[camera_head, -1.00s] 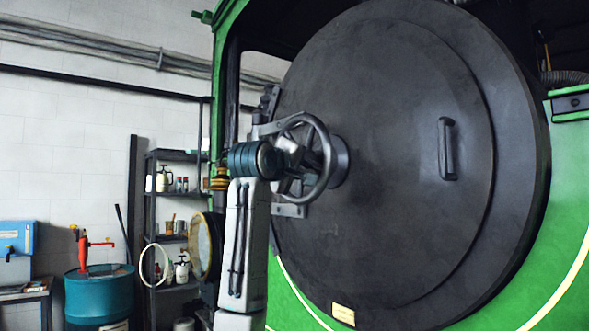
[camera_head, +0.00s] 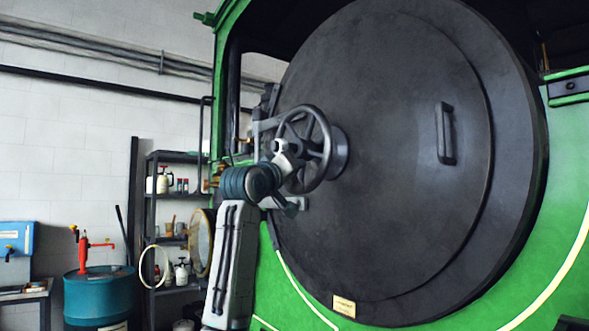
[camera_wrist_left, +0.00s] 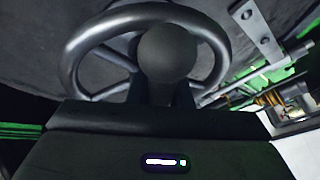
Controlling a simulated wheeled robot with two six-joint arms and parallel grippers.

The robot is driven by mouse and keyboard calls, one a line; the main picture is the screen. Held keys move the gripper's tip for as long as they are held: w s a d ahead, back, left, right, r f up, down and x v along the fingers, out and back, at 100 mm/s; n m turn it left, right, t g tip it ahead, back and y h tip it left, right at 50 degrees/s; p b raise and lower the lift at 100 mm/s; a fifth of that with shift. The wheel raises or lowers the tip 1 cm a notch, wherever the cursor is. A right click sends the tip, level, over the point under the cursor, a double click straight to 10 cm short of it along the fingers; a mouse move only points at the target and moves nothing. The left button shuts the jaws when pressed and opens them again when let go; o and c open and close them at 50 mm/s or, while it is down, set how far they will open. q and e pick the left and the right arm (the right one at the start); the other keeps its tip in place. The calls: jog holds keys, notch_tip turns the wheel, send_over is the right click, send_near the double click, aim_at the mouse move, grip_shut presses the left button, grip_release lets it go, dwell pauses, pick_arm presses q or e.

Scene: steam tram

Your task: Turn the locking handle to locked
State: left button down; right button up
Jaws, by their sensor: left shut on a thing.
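The large dark round door (camera_head: 400,150) carries a grey spoked handwheel (camera_head: 328,140) near its left side. The handwheel rim (camera_wrist_left: 75,60) also shows in the left wrist view. In front of it there is the locking handle, a dark round knob on a short stem (camera_wrist_left: 167,52). My left gripper (camera_head: 287,162) is at the front of the handwheel, at its lower left. It is shut on the locking handle; its body hides the fingertips and the lower stem in the wrist view. My right gripper is not in view.
A fixed grab handle (camera_head: 445,133) stands out on the door to the right. Hinge straps (camera_wrist_left: 258,30) lie beside the wheel. At the left are a shelf rack (camera_head: 175,155) and a teal drum (camera_head: 98,297). The space before the door's right half looks clear.

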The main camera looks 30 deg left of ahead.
pick_arm(q)
jog(key=shift+w+f, duration=0.15)
jog(key=shift+f, duration=0.2)
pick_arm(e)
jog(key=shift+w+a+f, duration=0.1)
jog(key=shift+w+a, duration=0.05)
pick_arm(q)
jog(key=c, duration=1.3)
grip_release()
jog(key=shift+d, duration=0.1)
jog(key=shift+r, duration=0.15)
jog(key=b+v, duration=0.4)
jog(key=v, duration=0.7)
jog(key=shift+r+b, duration=0.15)
jog(key=shift+b, duration=0.2)
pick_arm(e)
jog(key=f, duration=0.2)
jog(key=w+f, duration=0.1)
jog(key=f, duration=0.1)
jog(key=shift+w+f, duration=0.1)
